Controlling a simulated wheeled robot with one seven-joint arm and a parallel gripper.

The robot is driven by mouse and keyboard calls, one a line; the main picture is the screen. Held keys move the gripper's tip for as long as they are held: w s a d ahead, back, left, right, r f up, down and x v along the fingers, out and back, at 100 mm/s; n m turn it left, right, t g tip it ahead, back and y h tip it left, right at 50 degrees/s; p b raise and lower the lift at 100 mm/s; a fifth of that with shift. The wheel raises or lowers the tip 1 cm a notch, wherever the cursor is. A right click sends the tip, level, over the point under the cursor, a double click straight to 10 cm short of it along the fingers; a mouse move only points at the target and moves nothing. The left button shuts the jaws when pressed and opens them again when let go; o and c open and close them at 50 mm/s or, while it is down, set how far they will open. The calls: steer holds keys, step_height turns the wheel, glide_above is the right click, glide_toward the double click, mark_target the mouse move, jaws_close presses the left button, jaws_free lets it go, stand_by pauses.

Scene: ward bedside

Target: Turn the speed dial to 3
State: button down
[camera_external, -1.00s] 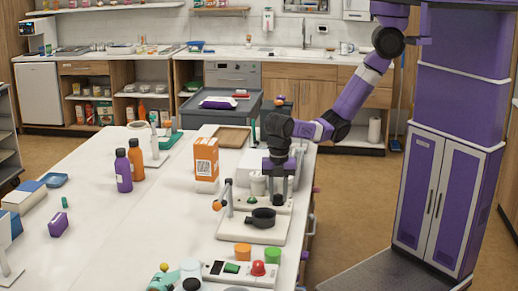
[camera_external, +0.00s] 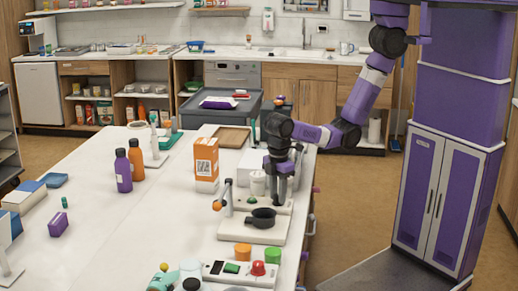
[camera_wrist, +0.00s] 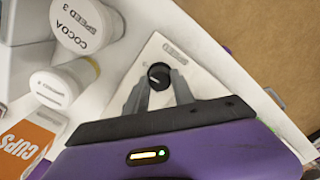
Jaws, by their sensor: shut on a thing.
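The speed dial (camera_wrist: 158,71) is a round black knob with a pale pointer mark, on a white plate with a small printed label in the wrist view. My gripper (camera_wrist: 158,80) has its grey fingers on either side of the knob and is shut on it. The label on the plate is too blurred to read fully. In the external view my gripper (camera_external: 283,195) points down at the white plate (camera_external: 238,203) on the counter, and the dial is hidden behind the fingers.
A control box with a red button (camera_external: 258,268) is nearer.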

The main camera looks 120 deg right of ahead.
mark_target(277, 196)
steer(key=shift+m, duration=0.5)
steer(key=c, duration=1.1)
jaws_free()
steer(key=shift+o, duration=0.2)
steer(key=shift+r, duration=0.1)
steer(key=shift+w+d+r, duration=0.1)
steer(key=shift+w+r, duration=0.05)
steer(key=shift+r, duration=1.3)
step_height(277, 196, up, 5)
steer(key=shift+f, duration=0.1)
steer(key=shift+r, duration=1.05)
